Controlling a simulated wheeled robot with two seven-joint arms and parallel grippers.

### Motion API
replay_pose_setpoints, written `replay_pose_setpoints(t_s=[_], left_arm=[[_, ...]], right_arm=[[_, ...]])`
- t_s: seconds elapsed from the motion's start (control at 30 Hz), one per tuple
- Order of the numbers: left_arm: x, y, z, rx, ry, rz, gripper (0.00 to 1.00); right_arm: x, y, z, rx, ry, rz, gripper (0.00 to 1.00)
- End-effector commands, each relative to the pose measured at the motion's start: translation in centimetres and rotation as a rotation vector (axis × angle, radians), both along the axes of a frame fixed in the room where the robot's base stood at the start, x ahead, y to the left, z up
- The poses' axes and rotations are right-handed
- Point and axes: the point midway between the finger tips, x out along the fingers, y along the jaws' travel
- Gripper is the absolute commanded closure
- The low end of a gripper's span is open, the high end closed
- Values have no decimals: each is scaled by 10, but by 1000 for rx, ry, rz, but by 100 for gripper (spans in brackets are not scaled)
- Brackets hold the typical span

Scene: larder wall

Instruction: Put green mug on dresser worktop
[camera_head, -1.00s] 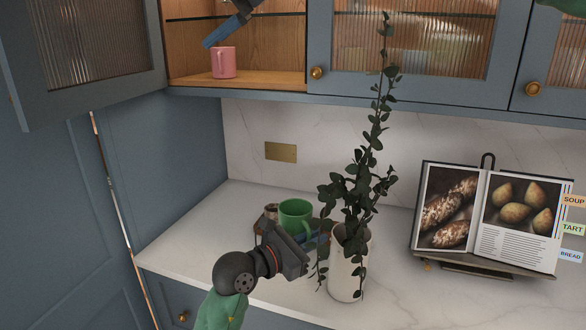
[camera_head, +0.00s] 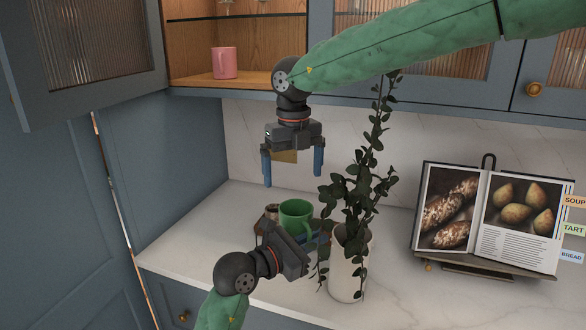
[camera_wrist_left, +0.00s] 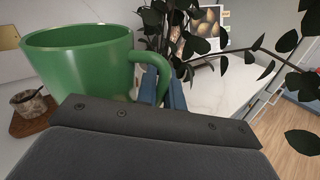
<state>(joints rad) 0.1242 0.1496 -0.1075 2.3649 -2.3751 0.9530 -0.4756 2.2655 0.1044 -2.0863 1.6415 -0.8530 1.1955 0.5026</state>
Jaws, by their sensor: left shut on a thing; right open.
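My right gripper (camera_head: 293,172) is open and empty, pointing down above and behind the mug.
A white vase (camera_head: 346,275) with dark leafy stems stands close right of my left gripper. A small jar (camera_wrist_left: 27,103) sits on the wooden board (camera_wrist_left: 28,122). A cookbook (camera_head: 485,215) stands right. A pink mug (camera_head: 224,63) sits in the open cupboard above.

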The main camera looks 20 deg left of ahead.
Motion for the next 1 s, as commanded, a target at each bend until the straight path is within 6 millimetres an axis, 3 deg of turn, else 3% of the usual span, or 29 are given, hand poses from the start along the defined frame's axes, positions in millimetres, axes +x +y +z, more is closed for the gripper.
replay_pose_setpoints(t_s=[0.17, 0.7, 1.0], left_arm=[[0, 0, 0, 0, -1, 0, 100], [0, 0, 1, 0, -1, 0, 100], [0, 0, 1, 0, -1, 0, 100]], right_arm=[[0, -1, -17, -6, 2, 0, 1], [-1, 0, -99, -3, 2, 1, 1], [0, -1, -118, -1, 0, 0, 1]])
